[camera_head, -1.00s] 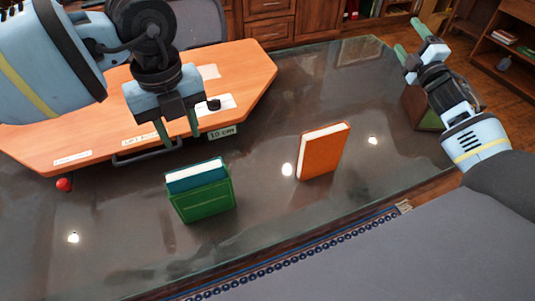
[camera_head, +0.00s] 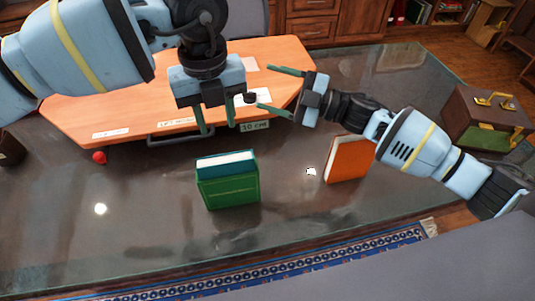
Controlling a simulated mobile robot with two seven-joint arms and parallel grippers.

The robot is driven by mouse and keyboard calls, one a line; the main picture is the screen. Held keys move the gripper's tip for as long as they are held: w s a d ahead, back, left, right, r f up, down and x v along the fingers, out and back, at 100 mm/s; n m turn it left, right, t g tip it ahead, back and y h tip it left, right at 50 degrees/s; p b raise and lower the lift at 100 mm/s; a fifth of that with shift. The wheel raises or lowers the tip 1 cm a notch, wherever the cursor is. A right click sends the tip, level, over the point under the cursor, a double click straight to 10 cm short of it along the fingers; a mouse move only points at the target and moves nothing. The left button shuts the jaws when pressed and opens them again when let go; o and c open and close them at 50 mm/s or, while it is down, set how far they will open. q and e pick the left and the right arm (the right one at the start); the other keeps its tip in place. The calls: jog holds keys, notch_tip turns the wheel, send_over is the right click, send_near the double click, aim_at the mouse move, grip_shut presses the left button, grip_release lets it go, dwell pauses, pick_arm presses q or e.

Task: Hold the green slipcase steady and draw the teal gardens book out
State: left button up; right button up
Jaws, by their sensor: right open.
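The green slipcase (camera_head: 231,193) stands upright on the dark glossy table. The teal book (camera_head: 228,168) sits in it, with its teal cover and white page edges showing above the slipcase's top. My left gripper (camera_head: 221,128) is open and empty, fingers pointing down, above and behind the slipcase in the picture and apart from it. My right gripper (camera_head: 263,87) is open and empty, fingers pointing left, up and to the right of the slipcase, close to the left gripper.
An orange board (camera_head: 105,110) with labels and a handle lies behind. A red ball (camera_head: 99,157) is at left. A brown case (camera_head: 485,118) stands at far right. Table in front of the slipcase is clear.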

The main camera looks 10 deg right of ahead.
aim_at(237, 170)
jog(key=s+a+f+g, duration=0.2)
jog(key=s+a+g, duration=0.1)
jog(key=s+a+f+g, duration=0.2)
jog(key=s+g, duration=0.1)
jog(key=s+a+f+n+g, duration=0.1)
jog(key=s+a+g, duration=0.2)
jog(key=shift+s+a+f+h, duration=0.1)
jog(key=shift+a+f+h, duration=0.2)
jog(key=shift+f+h, duration=0.1)
jog(key=f, duration=0.1)
jog(key=d+m+h, duration=0.1)
jog(key=f+m, duration=0.1)
jog(key=shift+s+d+f+h, duration=0.2)
jog(key=shift+s+f+h, duration=0.1)
jog(key=shift+f+h, duration=0.1)
jog(key=w+d+f+m+h, duration=0.1)
jog(key=d+f+m+h, duration=0.1)
jog(key=d+f+m, duration=0.15)
jog(key=shift+m+t, duration=0.25)
jog(key=shift+t, duration=0.05)
jog(key=shift+r+x, duration=0.1)
jog(key=shift+x, duration=1.75)
jog(key=shift+r+x, duration=0.15)
jog(key=shift+x, duration=1.7)
jog(key=shift+a, duration=0.1)
